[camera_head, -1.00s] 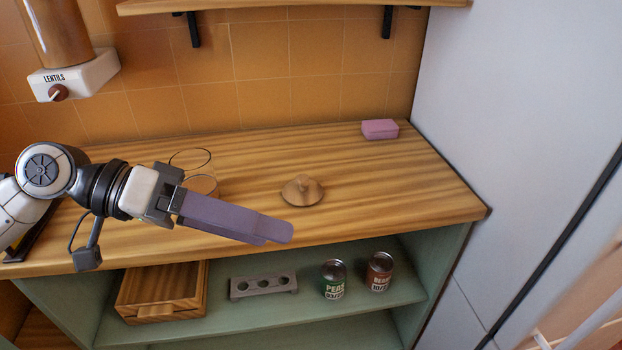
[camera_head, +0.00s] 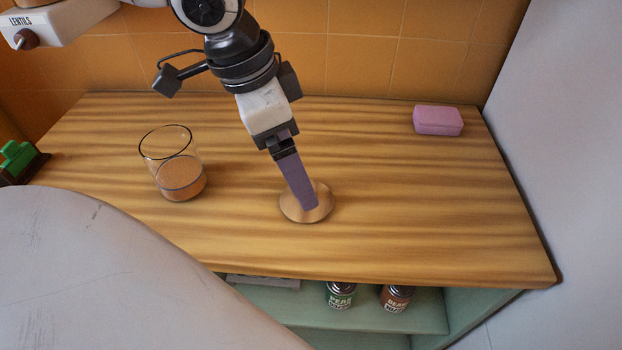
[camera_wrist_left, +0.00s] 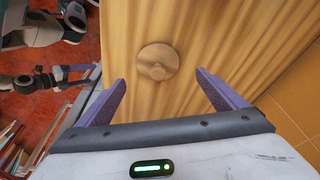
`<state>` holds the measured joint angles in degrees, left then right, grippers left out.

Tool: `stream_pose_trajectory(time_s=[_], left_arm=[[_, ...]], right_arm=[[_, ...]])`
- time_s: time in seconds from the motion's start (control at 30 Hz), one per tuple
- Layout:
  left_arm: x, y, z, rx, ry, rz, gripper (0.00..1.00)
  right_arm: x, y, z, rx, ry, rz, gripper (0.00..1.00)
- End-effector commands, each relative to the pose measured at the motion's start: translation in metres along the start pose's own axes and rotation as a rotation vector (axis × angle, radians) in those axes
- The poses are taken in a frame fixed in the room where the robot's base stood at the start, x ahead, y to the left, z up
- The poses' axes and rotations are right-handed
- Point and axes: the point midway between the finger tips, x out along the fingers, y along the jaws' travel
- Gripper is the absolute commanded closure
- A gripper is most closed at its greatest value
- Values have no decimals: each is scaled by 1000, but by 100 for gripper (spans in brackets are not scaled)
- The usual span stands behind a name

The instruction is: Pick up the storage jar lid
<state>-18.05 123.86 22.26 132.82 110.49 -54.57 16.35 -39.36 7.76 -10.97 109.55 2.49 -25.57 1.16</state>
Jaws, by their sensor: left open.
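The storage jar lid (camera_head: 290,210) is a round wooden disc with a knob, lying on the wooden counter. In the left wrist view the lid (camera_wrist_left: 150,56) lies ahead of and between the two purple fingers, with its knob showing. My left gripper (camera_head: 308,208) points down over the lid in the head view and hides its knob; in the left wrist view the fingers (camera_wrist_left: 160,86) are wide apart and empty. A glass jar (camera_head: 180,175) with brown contents stands open on the counter, left of the lid. My right gripper does not show clearly in the head view.
A pink box (camera_head: 438,120) sits at the back right of the counter. Two cans, green (camera_head: 341,296) and brown (camera_head: 396,298), stand on the shelf below. A lentils dispenser (camera_head: 60,22) hangs at the upper left. The counter right of the lid is clear.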

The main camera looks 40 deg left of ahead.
Motion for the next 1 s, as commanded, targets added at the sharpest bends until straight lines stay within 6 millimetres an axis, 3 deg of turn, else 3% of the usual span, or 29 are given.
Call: stream_pose_trajectory(time_s=[0.5, 0.83, 1.0], left_arm=[[62, 4, -2, 1, -1, 0, 9], [67, 4, -3, 0, 3, 1, 9], [67, 4, -3, 1, 2, 1, 38]], right_arm=[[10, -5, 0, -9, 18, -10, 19], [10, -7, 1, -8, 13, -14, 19], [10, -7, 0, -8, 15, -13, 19]])
